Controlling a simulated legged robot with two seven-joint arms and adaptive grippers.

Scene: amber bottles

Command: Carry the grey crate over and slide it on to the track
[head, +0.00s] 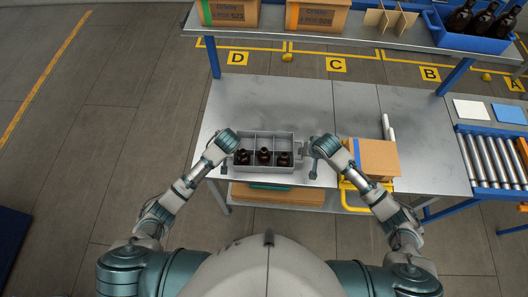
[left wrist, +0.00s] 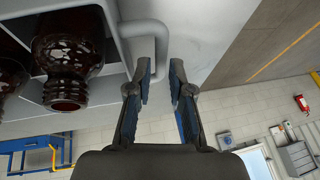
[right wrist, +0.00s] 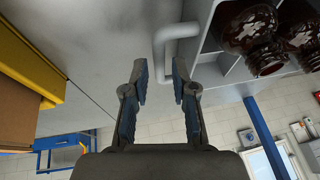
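The grey crate (head: 262,169) stands on the metal table, between my two hands. It is divided into compartments; brown bottles (head: 264,155) stand in the front row and the back row looks empty. My left gripper (left wrist: 160,67) is open, with its fingertips at the crate's left handle (left wrist: 160,45), whose bar lies between them. My right gripper (right wrist: 160,67) is open in the same way at the right handle (right wrist: 159,52). Neither gripper visibly clamps its handle. The roller track (head: 492,160) is at the far right, beyond the table's right end.
A cardboard box (head: 375,157) with a yellow frame stands right of the crate, behind my right forearm. White rolls (head: 388,128) lie by it. A raised shelf (head: 350,32) with boxes and a blue bottle crate (head: 470,33) spans the back. The table behind the crate is clear.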

